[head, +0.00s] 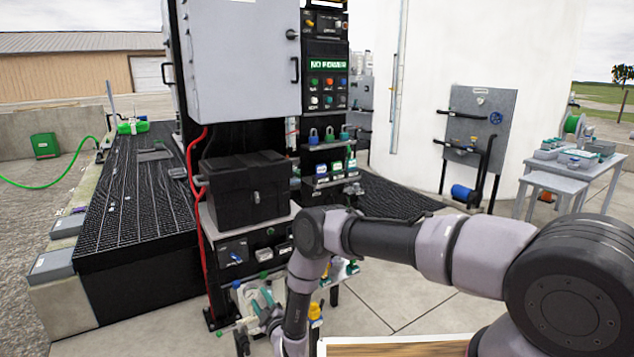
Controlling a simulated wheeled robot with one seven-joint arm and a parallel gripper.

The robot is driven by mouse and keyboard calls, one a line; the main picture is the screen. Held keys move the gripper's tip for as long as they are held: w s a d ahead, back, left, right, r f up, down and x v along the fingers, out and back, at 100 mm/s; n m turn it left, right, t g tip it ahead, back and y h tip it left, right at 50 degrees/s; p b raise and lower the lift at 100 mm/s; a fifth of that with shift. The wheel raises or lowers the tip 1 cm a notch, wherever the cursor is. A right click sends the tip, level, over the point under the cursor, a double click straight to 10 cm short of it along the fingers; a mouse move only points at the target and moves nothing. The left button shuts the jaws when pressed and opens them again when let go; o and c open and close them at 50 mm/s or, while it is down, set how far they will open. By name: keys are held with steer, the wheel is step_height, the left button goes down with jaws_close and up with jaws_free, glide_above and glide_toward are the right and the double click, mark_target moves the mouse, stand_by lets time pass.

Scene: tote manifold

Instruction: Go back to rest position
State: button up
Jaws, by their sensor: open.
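My arm comes in from the lower right, reaches left across the picture and bends downward at a joint in front of the cabinet's lower shelves. Its last visible link runs down to the bottom edge. I cannot make out my gripper's fingers; the end of the arm appears to lie below the frame. No held object can be seen.
A grey cabinet (243,60) stands behind the arm, with a panel (328,65) reading "NO POWER". A black box (245,190) sits below it. A black grated platform (130,200) is at left; a small table (575,178) stands at right.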

steer(key=w+d+r+m+h, duration=0.1)
steer(key=w+d+r+m, duration=0.15)
steer(key=w+r, duration=0.75)
steer(key=w+d+r+m+h, duration=0.1)
steer(key=w+r+m, duration=0.3)
steer(key=r, duration=0.9)
steer(key=w+d+r+m+g+h, duration=0.1)
steer(key=d+r+m, duration=0.1)
steer(key=d+r, duration=0.75)
steer(key=w+d+r+m+g+h, duration=0.15)
steer(key=d+r, duration=0.35)
steer(key=r, duration=1)
steer(key=s+d+r+m+g+h, duration=0.2)
steer(key=s+d+r+m+g, duration=0.15)
steer(key=s+d+r, duration=1.2)
steer(key=s+d+m+g, duration=0.1)
steer(key=s+d+m, duration=0.2)
steer(key=s, duration=1.1)
steer(key=s+d+m+g, duration=0.1)
steer(key=s+d+m, duration=0.2)
steer(key=s+d, duration=0.4)
steer(key=s, duration=0.7)
steer(key=shift+s+d+r+h, duration=0.2)
steer(key=shift+s+h, duration=0.15)
steer(key=shift+s, duration=0.05)
